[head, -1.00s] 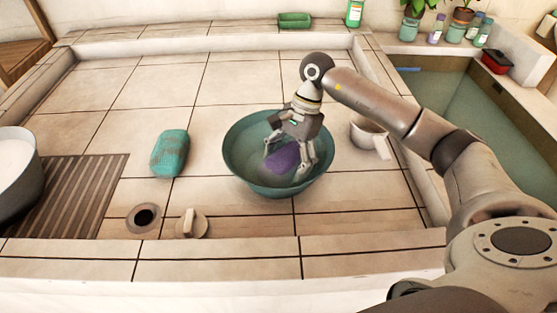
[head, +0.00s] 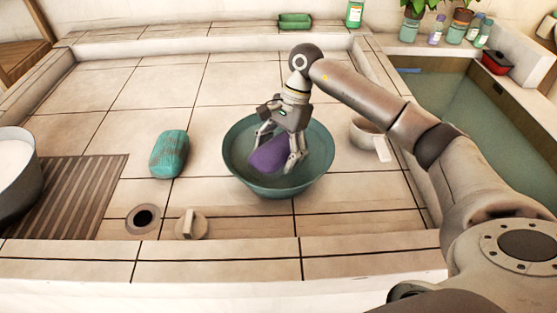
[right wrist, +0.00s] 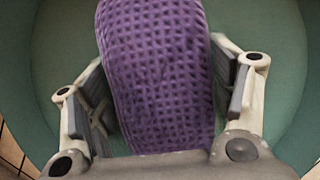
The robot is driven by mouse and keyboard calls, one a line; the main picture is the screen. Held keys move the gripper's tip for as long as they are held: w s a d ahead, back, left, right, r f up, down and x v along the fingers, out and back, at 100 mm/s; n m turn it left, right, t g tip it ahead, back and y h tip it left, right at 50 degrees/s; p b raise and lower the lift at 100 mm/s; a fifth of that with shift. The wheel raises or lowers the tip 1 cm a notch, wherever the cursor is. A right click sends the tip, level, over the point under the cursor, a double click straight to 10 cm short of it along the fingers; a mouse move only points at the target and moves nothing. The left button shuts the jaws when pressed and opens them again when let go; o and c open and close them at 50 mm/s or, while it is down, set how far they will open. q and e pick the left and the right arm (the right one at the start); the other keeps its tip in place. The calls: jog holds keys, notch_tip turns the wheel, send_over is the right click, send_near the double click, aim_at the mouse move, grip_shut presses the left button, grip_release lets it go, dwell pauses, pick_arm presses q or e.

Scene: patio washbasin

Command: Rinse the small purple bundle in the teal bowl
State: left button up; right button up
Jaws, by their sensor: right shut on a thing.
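The teal bowl (head: 247,181) stands on the tiled basin floor in the middle of the head view. My right gripper (head: 279,157) is over its inside, pointing down, shut on the purple bundle (head: 268,156). In the right wrist view the bundle (right wrist: 157,75) fills the space between the two fingers (right wrist: 160,100) and shows a waffle-like weave, with the teal bowl (right wrist: 262,18) around it. I cannot tell whether the bundle touches the water or the bowl's bottom. My left gripper is not in view.
A teal, brown-marked block (head: 169,154) lies left of the bowl. A white cup with a handle (head: 366,136) is close on the right. A drain hole (head: 144,218) and a stopper (head: 190,224) are in front. A pot (head: 20,175) stands far left by a striped mat (head: 85,190).

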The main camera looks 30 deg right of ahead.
aim_at(278, 148)
jog(key=shift+r, duration=0.6)
jog(key=shift+r+p, duration=1.05)
jog(key=shift+r, duration=0.6)
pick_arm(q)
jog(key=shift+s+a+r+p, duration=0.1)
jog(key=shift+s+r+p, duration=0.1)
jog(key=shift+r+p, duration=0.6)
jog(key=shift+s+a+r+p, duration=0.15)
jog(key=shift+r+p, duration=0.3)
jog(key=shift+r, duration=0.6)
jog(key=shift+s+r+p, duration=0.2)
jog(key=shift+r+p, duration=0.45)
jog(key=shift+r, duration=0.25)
pick_arm(e)
jog(key=shift+r, duration=3.55)
